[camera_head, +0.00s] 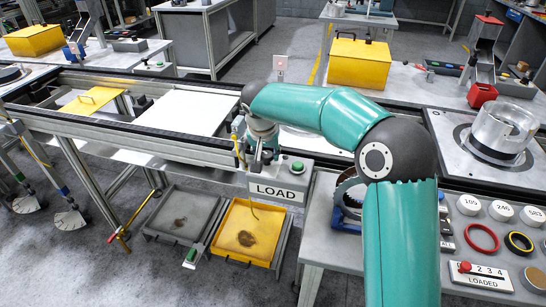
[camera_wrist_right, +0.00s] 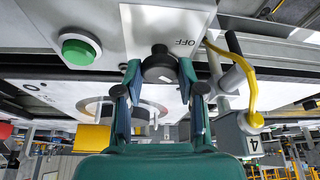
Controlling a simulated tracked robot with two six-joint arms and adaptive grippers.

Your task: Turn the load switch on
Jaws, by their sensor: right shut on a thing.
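The load switch shows in the right wrist view as a black round knob (camera_wrist_right: 158,62) on a light grey panel, with the word OFF (camera_wrist_right: 187,42) beside it. My right gripper (camera_wrist_right: 158,78) is shut on this knob, one finger on each side. In the head view my right gripper (camera_head: 262,158) is at the conveyor's front edge, above the LOAD sign (camera_head: 278,191), and mostly hides the knob. A green button (camera_head: 297,166) sits to its right; it also shows in the right wrist view (camera_wrist_right: 78,50). My left gripper is not in view.
A yellow tray (camera_head: 228,258) stands on the floor below. A bench panel (camera_head: 500,274) with rings and a LOADED slider is at the right.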

